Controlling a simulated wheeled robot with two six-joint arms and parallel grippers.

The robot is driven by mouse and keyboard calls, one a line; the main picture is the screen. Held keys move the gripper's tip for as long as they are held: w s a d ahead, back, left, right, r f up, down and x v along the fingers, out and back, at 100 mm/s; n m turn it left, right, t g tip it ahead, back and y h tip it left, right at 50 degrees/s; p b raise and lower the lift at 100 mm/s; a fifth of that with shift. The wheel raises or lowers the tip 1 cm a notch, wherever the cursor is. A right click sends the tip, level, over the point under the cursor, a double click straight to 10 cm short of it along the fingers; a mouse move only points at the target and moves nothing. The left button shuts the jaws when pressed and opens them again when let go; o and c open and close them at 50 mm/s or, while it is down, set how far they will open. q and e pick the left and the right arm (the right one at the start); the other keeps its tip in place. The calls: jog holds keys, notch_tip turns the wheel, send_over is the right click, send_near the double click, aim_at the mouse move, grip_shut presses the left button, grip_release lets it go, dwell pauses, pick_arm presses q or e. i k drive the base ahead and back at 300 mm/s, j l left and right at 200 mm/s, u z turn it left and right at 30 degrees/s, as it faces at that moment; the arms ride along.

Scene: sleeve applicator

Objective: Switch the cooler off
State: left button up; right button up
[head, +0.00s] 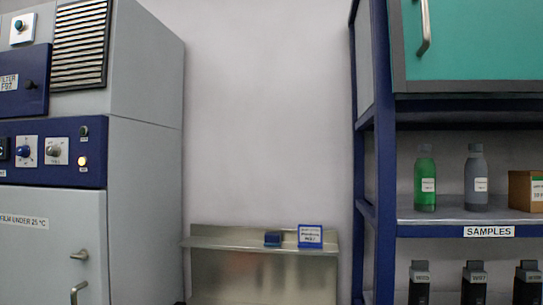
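A tall grey cabinet (145,170) stands at the left, probably the cooler; its door label reads "FILM UNDER 25 °C". A dark blue control panel (65,177) crosses its front. On the panel are a blue knob (24,152), a grey knob (53,151), a small dark switch or knob (84,131) and a glowing amber lamp (82,161). A dark teal button (18,26) on a white plate is higher up at the left edge. The small lettering is unreadable. Neither of my grippers is in view.
A blue rack (382,180) at right holds bottles, a brown box (524,190) and dark containers.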

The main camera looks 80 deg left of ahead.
aim_at(54, 151)
jog(key=u, duration=4.15)
